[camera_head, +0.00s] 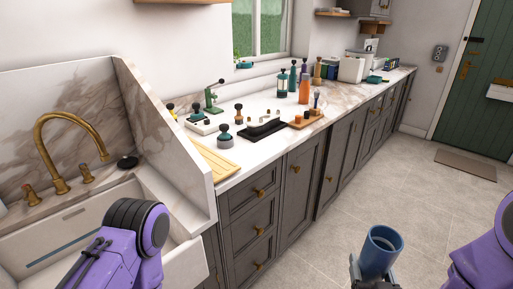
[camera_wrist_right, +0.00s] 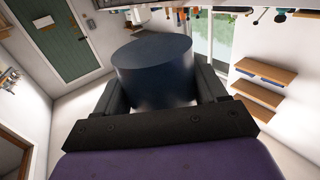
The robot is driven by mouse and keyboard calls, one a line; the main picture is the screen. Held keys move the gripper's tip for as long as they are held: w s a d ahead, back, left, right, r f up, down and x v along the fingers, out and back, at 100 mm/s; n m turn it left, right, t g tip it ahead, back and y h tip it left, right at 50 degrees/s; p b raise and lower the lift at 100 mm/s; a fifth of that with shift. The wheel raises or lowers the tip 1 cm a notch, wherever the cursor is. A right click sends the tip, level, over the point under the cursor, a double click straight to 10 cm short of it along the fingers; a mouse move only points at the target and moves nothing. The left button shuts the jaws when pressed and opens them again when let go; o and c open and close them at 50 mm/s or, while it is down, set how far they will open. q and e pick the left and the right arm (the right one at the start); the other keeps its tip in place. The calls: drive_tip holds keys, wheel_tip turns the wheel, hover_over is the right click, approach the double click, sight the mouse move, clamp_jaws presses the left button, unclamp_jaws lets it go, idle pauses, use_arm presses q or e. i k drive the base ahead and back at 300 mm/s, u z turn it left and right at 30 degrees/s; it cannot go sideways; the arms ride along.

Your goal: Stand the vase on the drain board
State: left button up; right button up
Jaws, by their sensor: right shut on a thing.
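The blue vase (camera_head: 379,254) is a plain round cylinder, held above the floor at the lower right of the head view, its open end facing up and a little tilted. My right gripper (camera_head: 373,275) is shut on its lower part; the vase (camera_wrist_right: 153,75) sits between the two dark fingers in the right wrist view. The vase's lower end is hidden in the head view. The drain board (camera_head: 213,160) is a pale wooden board on the counter beside the sink, bare where visible and partly hidden by the marble side panel. My left arm shows over the sink, but its gripper does not.
The white counter (camera_head: 232,179) holds several bottles, dark-topped jars and a black tray (camera_head: 262,131) right of the board. A raised marble panel (camera_head: 168,137) stands between sink (camera_head: 60,233) and board. The floor before the drawers is clear.

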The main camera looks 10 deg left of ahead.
sight(216, 166)
drive_tip(key=z, duration=1.25)
drive_tip(key=i, duration=1.75)
drive_tip(key=u, duration=3.55)
